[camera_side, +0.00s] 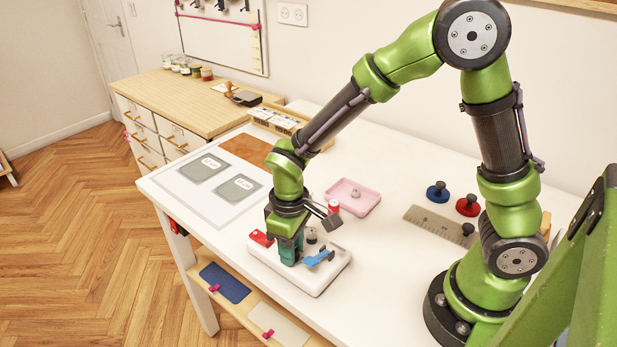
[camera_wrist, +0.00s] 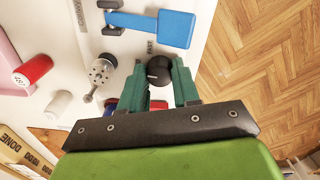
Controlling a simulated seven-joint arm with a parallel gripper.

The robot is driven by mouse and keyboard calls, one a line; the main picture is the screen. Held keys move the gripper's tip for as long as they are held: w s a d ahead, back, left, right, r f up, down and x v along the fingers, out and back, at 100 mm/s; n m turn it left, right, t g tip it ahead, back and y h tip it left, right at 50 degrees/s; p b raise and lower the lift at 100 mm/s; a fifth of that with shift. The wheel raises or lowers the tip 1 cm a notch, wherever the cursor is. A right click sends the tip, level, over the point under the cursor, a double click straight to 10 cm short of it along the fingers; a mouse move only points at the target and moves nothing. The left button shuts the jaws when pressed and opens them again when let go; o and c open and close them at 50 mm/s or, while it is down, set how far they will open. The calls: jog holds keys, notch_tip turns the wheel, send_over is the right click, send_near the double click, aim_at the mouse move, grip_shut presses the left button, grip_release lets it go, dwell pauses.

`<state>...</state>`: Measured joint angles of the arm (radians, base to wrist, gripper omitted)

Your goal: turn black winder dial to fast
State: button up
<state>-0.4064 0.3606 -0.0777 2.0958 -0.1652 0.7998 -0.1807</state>
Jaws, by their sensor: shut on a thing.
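The black winder dial (camera_wrist: 159,70) shows in the wrist view between my gripper's green fingertips. The word FAST is printed on the white base just above it in that view. My gripper (camera_wrist: 162,84) is shut on the dial; in the side view my gripper (camera_side: 290,252) points down at the white winder base (camera_side: 318,285) and hides the dial. A blue lever (camera_wrist: 160,27) and a metal post (camera_wrist: 102,72) sit on the same base beside the dial. The dial's pointer direction is too small to tell.
A red piece (camera_side: 261,239) is at the base's left end. A red spool (camera_side: 333,207) stands behind the base. A pink tray (camera_side: 353,187) lies further back, with blue (camera_side: 438,191) and red (camera_side: 468,205) knobbed weights to the right. Clear tabletop lies right of the base.

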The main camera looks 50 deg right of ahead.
jog(key=m, duration=0.5)
jog(key=shift+m, duration=0.3)
jog(key=m, duration=0.5)
jog(key=shift+m, duration=0.4)
jog(key=o, duration=0.8)
jog(key=shift+c, duration=0.2)
notch_tip(320, 180, up, 17)
jog(key=shift+w, duration=0.1)
